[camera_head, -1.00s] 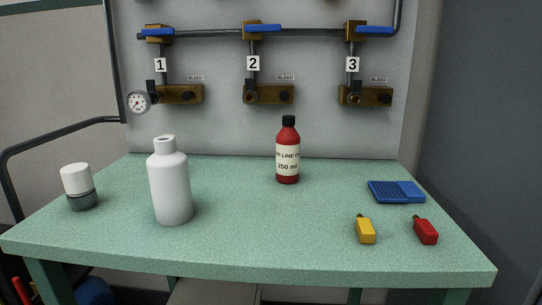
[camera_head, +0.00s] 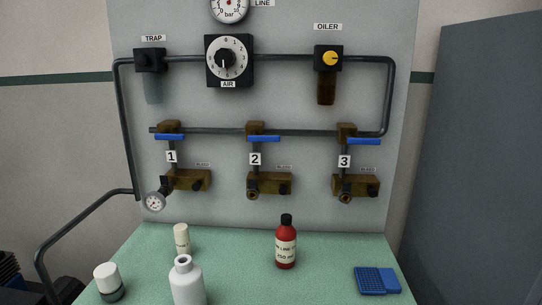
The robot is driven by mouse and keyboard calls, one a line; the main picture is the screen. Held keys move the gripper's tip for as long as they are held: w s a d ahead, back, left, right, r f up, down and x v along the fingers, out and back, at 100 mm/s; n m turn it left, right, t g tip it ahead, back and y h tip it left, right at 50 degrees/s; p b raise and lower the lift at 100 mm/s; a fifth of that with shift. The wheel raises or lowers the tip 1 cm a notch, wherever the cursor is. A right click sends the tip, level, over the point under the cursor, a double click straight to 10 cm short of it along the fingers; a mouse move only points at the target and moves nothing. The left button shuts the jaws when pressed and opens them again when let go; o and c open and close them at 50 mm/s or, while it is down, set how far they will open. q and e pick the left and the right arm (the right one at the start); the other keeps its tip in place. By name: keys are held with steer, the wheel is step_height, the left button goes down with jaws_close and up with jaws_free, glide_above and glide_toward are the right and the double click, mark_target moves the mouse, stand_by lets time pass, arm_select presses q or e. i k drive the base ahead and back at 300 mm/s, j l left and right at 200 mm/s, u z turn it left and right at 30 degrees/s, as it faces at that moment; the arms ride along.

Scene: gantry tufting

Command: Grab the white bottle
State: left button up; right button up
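The white bottle (camera_head: 188,284) stands upright on the green table (camera_head: 236,270) at the lower left of the head view. Its neck is open at the top, and its lower part is cut off by the picture's bottom edge. Neither of my grippers shows in this view, and nothing is seen touching the bottle.
A small cream container (camera_head: 182,239) stands behind the white bottle, and a white-capped jar (camera_head: 108,281) stands left of it. A red bottle (camera_head: 286,245) and a blue tray (camera_head: 377,281) are to the right. A valve panel (camera_head: 300,215) rises behind the table.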

mark_target(185, 279)
steer(key=k+l, duration=0.95)
steer(key=k, duration=0.15)
